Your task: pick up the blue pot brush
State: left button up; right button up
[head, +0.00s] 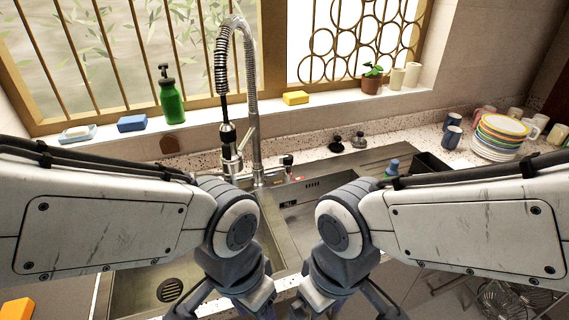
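A small blue object (392,166), possibly the pot brush, shows at the right end of the sink counter. It has some green near its base and is partly hidden behind my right arm, so I cannot tell its full shape. My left gripper (232,307) points down over the sink at the bottom of the head view. My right gripper (340,306) points down beside it, to the right. Both are well short of the blue object. The fingertips of both are cut off by the lower edge, so their opening does not show.
A tall spring faucet (252,110) rises behind the steel sink (135,288). The sill holds a green bottle (171,103), sponges and a potted plant (372,80). Stacked plates (499,138) and cups stand at right. A dark bin (432,163) sits near the blue object.

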aim_at(392, 171)
jog(key=z, duration=2.05)
jog(key=i, duration=2.6)
jog(key=u, duration=3.1)
